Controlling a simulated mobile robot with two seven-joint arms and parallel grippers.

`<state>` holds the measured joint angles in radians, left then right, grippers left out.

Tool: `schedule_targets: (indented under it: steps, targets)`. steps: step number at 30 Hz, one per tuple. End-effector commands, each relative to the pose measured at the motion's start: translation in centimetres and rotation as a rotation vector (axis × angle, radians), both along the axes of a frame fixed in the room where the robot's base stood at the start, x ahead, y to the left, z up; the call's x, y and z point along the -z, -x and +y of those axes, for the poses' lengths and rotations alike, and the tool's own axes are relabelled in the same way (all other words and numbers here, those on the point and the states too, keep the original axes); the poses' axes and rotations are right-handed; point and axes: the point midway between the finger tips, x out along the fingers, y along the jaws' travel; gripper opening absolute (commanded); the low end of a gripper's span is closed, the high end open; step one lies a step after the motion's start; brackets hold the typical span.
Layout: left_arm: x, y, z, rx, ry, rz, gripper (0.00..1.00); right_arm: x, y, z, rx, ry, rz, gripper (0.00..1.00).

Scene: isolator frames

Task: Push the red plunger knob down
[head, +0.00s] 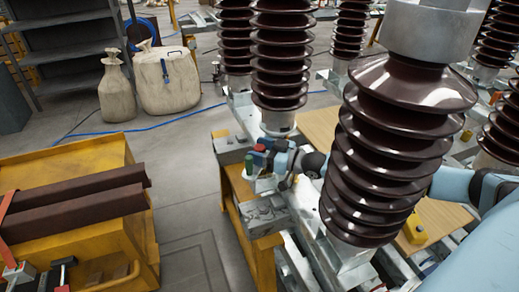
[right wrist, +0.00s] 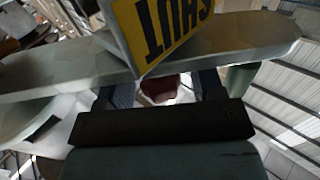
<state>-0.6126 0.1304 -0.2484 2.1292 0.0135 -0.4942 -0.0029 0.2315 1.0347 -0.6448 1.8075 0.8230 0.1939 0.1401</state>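The red plunger knob (head: 260,147) is small in the head view, above the grey block at the front end of the bench. In the right wrist view the dark red knob (right wrist: 160,88) shows between the two fingers, nearer the left one. My right gripper (head: 268,157) is at the knob; its fingers (right wrist: 167,90) stand apart, with a bright gap at the right of the knob. I cannot tell whether the left finger touches it. My right arm is partly hidden behind the large brown insulator. My left gripper is not in view.
A green knob (head: 250,161) stands beside the red one. A grey lever with a yellow SHUT plate (right wrist: 168,28) crosses close above the fingers in the wrist view. A tall ribbed insulator (head: 390,150) stands at the right; a yellow cart (head: 85,160) is left, with open floor between.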

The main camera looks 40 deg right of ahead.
Motion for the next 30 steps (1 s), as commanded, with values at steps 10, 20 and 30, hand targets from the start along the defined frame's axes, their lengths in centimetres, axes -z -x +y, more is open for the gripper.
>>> schedule_targets:
  steps: [10, 20, 30]
  targets:
    - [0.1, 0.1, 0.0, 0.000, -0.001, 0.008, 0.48, 0.0, 1.4, -1.0, 0.001, 0.001, 0.002, 0.62]
    - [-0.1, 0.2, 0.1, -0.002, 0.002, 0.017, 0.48, 0.0, 6.2, -3.9, 0.001, 0.001, 0.004, 0.62]
    - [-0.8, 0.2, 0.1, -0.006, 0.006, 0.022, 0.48, -0.1, 10.2, -6.4, 0.000, 0.001, 0.004, 0.62]
